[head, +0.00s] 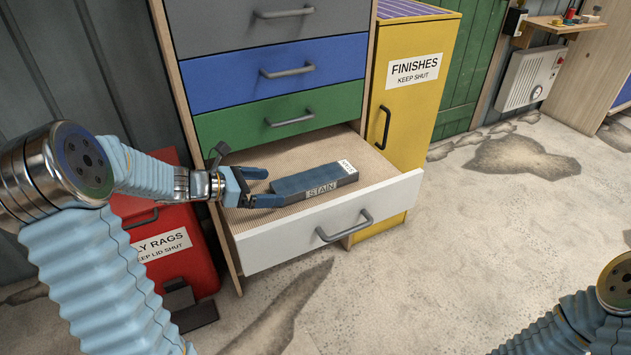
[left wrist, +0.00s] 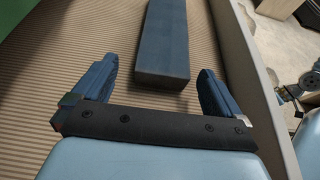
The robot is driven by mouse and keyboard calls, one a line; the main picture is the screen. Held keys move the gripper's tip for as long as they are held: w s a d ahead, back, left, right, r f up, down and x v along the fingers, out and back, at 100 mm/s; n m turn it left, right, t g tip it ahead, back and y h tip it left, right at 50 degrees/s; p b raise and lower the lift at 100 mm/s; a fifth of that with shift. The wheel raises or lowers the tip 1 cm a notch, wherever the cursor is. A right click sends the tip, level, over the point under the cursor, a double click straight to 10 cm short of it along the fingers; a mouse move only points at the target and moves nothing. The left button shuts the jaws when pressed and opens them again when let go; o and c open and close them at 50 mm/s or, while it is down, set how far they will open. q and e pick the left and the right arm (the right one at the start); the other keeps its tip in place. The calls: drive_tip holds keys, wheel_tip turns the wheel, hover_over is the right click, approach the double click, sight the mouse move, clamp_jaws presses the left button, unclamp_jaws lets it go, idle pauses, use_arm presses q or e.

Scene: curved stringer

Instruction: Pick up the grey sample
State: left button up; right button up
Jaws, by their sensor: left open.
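A long, dark blue-grey block (head: 318,184) with a white "STAIN" label on its side lies in the open white-fronted drawer (head: 270,246). A second small white label is on its far end. It is the only sample-like piece I see in the drawer. My left gripper (head: 269,187) is inside the drawer, just left of the block's near end, with its fingers open. In the left wrist view the block (left wrist: 163,45) lies ahead of the gap between the fingers (left wrist: 158,76), with its near end close to the tips. No grip on it shows. My right gripper is out of view.
Closed green (head: 285,119) and blue (head: 275,73) drawers are above the open one. A yellow "FINISHES" cabinet (head: 408,110) stands to the right. A red rags bin (head: 185,262) stands left of the drawer. The floor at right is clear.

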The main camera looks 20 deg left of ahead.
sight(282, 188)
use_arm(q)
drive_tip(key=x, duration=0.4)
drive_tip(key=shift+w+d+f, duration=0.1)
drive_tip(key=shift+d+f, duration=0.15)
drive_tip(key=shift+d, duration=0.15)
drive_tip(key=shift+c, duration=0.3)
drive_tip(key=c, duration=1)
drive_tip(key=shift+c, duration=0.4)
drive_tip(key=shift+r, duration=0.15)
